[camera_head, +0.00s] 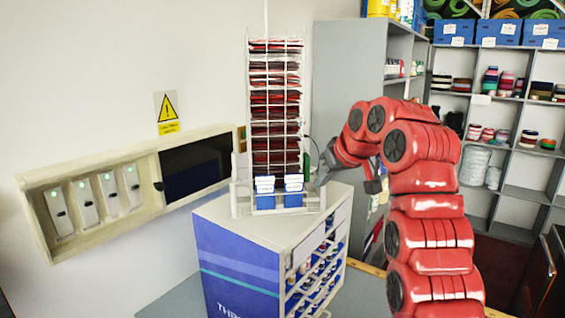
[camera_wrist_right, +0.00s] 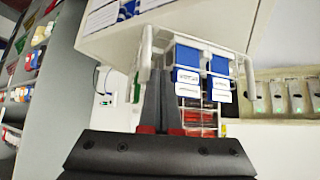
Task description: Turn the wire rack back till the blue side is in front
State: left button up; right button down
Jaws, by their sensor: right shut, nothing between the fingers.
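The tall white wire rack (camera_head: 275,110) stands upright on top of the grey counter cabinet (camera_head: 240,222). Its face toward me holds stacked red and dark swatches, with two blue-and-white cards (camera_head: 293,192) in the bottom tray. No blue swatch side shows on the tall part. My right gripper (camera_head: 324,177) is at the lower right corner of the rack's base. In the right wrist view its fingers (camera_wrist_right: 163,100) are together and empty, close beside a white post of the rack base (camera_wrist_right: 147,45). I cannot tell whether they touch it. My left gripper is out of view.
A wall-mounted panel (camera_head: 100,190) with several switches is at the left, under a yellow warning sign (camera_head: 167,112). Grey shelving (camera_head: 490,115) with rolls and blue bins fills the right. The counter top around the rack is mostly clear.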

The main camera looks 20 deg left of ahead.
jog(key=shift+w+d, duration=0.15)
jog(key=shift+w+d+p, duration=0.25)
jog(key=shift+w+p, duration=0.25)
jog(key=shift+w, duration=0.05)
jog(key=shift+w+d+p, duration=0.25)
jog(key=shift+w+p, duration=0.25)
